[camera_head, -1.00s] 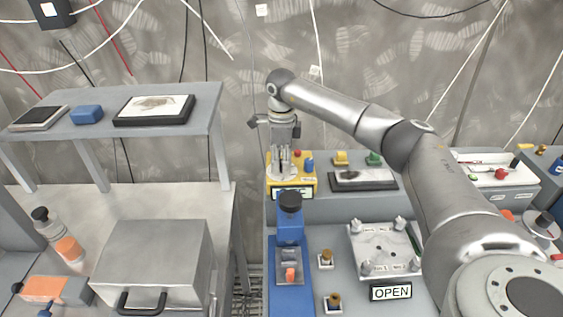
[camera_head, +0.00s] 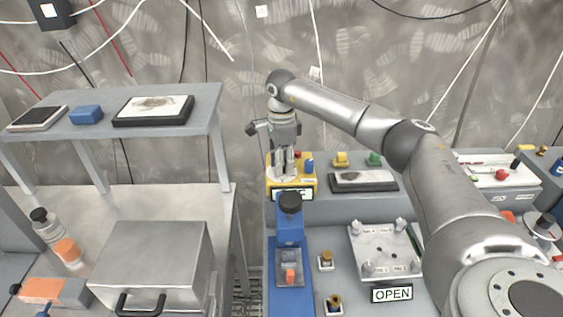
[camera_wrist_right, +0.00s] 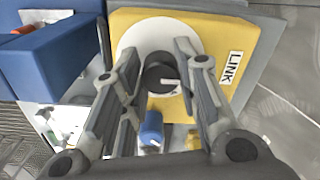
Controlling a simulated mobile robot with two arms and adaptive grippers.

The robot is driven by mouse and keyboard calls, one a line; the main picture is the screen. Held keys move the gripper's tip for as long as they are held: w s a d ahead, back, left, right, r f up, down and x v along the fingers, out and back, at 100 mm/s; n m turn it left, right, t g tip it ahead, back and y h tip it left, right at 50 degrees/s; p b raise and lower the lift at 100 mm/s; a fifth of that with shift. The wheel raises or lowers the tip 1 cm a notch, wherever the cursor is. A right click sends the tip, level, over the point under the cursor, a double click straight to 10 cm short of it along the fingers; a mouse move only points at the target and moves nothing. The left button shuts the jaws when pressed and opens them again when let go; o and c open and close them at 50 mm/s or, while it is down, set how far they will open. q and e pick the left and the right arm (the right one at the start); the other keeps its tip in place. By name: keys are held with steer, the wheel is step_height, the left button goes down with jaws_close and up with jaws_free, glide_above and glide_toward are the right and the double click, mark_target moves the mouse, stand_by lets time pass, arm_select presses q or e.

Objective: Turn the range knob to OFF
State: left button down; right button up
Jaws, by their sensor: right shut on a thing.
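The yellow box (camera_head: 308,187) stands at the back of the bench and carries a round white dial plate (camera_wrist_right: 128,42). A dark round knob (camera_wrist_right: 160,76) with a white pointer line sits on the plate. My right gripper (camera_head: 283,172) points down over the box, and its fingers (camera_wrist_right: 160,62) are shut on the knob, one on each side. The fingers hide parts of the plate's rim and any marks there, so I cannot read the setting. My left gripper is not in view.
A blue part (camera_head: 309,165) stands close to the fingers. A blue device with a black cap (camera_head: 290,202) is in front of the box. A dark-framed tray (camera_head: 362,181) lies to the right. A grey shelf (camera_head: 215,100) is at the left.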

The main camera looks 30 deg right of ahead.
steer(key=shift+r, duration=0.1)
steer(key=o, duration=1)
steer(key=shift+r, duration=0.2)
step_height(320, 180, up, 12)
steer(key=shift+f, duration=0.25)
